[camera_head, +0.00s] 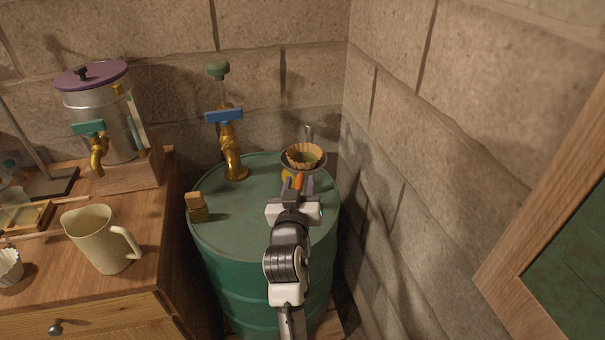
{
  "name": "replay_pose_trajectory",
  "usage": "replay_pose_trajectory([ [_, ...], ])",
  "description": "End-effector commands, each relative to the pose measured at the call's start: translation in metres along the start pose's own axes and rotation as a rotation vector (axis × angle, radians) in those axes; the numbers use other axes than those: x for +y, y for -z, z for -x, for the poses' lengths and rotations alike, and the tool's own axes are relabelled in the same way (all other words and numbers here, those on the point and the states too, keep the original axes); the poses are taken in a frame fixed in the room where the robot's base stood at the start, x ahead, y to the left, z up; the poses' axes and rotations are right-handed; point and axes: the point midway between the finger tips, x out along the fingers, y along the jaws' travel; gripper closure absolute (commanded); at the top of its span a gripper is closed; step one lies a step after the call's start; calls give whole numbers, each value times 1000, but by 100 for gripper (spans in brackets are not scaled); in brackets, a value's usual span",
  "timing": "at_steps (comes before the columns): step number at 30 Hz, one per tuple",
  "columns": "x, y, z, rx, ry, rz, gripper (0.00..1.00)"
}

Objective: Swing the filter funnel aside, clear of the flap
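The filter funnel (304,156), with a fluted orange-tan liner in a dark round rim, sits above the back right of the green drum (240,250). A small upright post (308,133) shows just behind it. My gripper (298,184) is over the drum top, just in front of and below the funnel in the picture. Its fingers are small and partly hidden by its own body, so I cannot tell whether they are open or touch anything. A bit of yellow (287,174) shows under the funnel's left side. I cannot make out the flap; that spot is largely covered by the funnel and gripper.
A brass tap with a blue handle (224,116) rises from the drum's back left. The stone wall (440,150) is close on the right. A wooden cabinet with a cream jug (100,238) stands left.

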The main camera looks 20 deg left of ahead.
Motion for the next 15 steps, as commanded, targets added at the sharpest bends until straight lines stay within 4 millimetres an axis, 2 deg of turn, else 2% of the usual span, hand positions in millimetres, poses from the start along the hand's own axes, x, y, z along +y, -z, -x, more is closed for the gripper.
replay_pose_trajectory([
  [11, -1, 0, 2, 0, 1, 0, 61],
  [12, -1, 0, 2, 0, 1, 0, 63],
  [15, -1, 0, 2, 0, 1, 0, 76],
])
